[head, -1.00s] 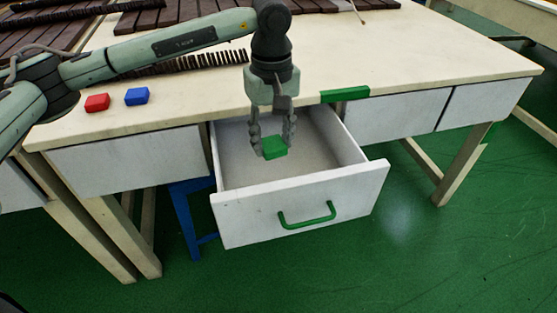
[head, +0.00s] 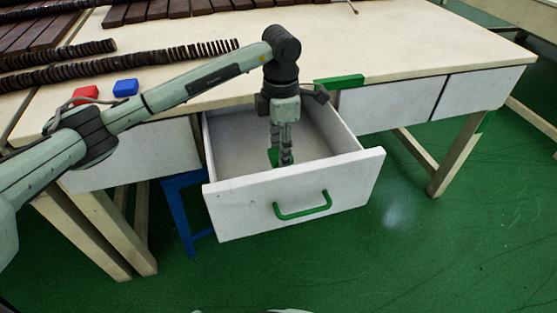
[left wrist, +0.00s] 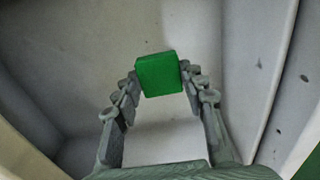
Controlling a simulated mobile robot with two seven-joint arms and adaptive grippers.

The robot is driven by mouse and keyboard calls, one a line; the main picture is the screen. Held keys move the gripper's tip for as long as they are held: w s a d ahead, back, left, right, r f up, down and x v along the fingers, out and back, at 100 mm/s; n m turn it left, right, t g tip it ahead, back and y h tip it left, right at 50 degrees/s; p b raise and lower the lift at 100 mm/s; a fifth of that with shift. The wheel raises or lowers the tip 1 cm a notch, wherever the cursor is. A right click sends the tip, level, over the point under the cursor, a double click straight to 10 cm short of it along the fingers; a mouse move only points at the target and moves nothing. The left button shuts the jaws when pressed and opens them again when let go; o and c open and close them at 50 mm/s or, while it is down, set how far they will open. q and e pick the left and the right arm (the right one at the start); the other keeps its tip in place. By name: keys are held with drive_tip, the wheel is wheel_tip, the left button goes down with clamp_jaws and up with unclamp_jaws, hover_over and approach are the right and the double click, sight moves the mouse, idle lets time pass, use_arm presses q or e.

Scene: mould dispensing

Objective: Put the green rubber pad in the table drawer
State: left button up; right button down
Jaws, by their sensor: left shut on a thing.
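The green rubber pad (left wrist: 158,74) is held between the fingertips of my left gripper (left wrist: 158,80) in the left wrist view. In the head view a small part of the pad (head: 273,157) shows beside the fingers of my left gripper (head: 281,160). The fingers are shut on it and point down inside the open table drawer (head: 235,207). The drawer is white with a green handle (head: 302,206). I cannot tell whether the pad touches the drawer's floor. My right gripper is not in view.
A red block (head: 86,94) and a blue block (head: 125,88) lie on the tabletop (head: 400,50) at the left. A green strip (head: 339,81) lies at the table's front edge. Dark bars (head: 150,55) lie at the back left. A blue stool (head: 180,215) stands under the table.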

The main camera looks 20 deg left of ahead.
use_arm(q)
drive_tip(key=shift+f, duration=2.3)
drive_tip(key=shift+f, duration=0.15)
drive_tip(key=o, duration=1.1)
drive_tip(key=shift+o, duration=0.2)
wheel_tip(320, 180, up, 12)
drive_tip(key=shift+r, duration=0.2)
